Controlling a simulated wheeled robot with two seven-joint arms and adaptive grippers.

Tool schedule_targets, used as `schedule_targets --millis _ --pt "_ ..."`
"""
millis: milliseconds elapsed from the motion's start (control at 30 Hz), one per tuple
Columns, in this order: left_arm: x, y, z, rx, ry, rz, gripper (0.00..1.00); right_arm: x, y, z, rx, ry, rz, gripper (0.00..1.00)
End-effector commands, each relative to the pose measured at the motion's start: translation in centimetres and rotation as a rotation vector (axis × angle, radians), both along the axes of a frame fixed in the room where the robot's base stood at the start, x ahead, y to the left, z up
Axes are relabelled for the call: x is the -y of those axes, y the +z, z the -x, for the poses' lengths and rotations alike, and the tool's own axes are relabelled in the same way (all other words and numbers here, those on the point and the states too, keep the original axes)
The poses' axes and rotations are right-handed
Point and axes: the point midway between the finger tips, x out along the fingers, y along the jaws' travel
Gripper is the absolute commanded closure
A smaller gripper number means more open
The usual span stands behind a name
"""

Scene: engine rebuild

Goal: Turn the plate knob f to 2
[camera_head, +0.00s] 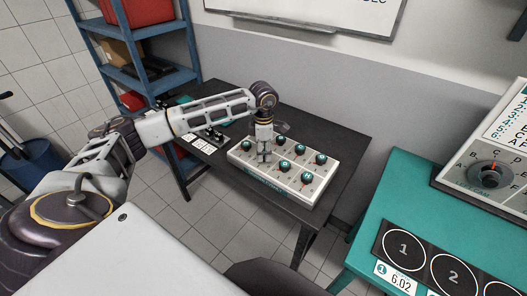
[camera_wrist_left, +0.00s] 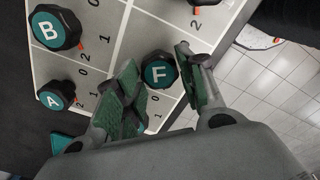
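The knob panel (camera_head: 237,152) is a white box with several black knobs with teal caps, on the dark table. My left gripper (camera_head: 264,158) points down over its left part. In the left wrist view, knob F (camera_wrist_left: 158,72) is black with a teal lettered cap and lies between the two green-padded fingers of the left gripper (camera_wrist_left: 160,90). The fingers are apart, one on each side of it; I cannot tell whether they touch it. A "1" shows beside the knob, but its pointer setting is not clear. My right gripper is in neither view.
Knob B (camera_wrist_left: 55,28) and knob A (camera_wrist_left: 55,97) are close by on the panel. A teal table (camera_head: 390,195) with a dial box (camera_head: 490,175) stands at the right. A blue shelf (camera_head: 150,75) stands behind at the left. The dark table's right end is clear.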

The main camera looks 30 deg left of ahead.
Motion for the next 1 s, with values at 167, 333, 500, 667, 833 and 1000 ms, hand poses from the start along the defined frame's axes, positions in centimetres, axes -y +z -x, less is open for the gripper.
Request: schedule_targets --millis 167,333,500,667,833,1000 --pt "0.0 0.0 0.0 0.0 0.001 0.0 0.42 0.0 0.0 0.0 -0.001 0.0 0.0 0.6" --pt "0.0 0.0 0.0 -0.001 0.0 0.001 0.42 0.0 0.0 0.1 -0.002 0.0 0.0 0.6" --pt "0.0 0.1 0.0 0.0 0.0 0.0 0.42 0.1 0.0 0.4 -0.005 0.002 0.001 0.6" --pt "0.0 1.0 -0.1 0.002 0.0 0.001 0.42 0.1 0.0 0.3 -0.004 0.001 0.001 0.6" --pt "0.0 2.7 0.0 0.002 0.0 0.001 0.42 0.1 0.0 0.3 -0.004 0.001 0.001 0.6" --pt "0.0 5.2 -0.1 0.003 0.001 0.0 0.42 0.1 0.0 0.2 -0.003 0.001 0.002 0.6"
